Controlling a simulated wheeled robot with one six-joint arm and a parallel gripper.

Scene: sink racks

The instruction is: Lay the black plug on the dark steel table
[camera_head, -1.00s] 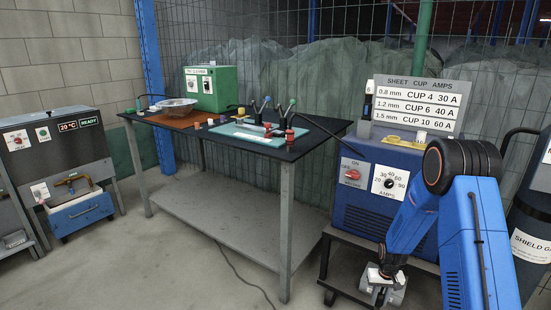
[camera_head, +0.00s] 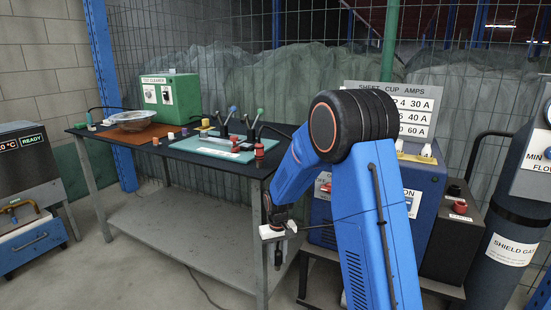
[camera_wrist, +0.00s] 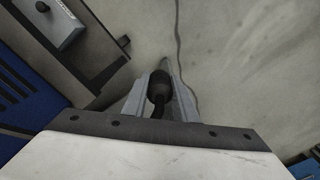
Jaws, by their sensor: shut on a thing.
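The plug is a short black cylinder with a black lead running back towards the wrist.
On the table are a pale teal mat (camera_head: 205,148), a brown mat (camera_head: 125,134) with a clear bowl, a green box (camera_head: 170,97), several small coloured pieces and a red cylinder (camera_head: 259,154). The blue power unit (camera_head: 420,205) stands right of the table.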

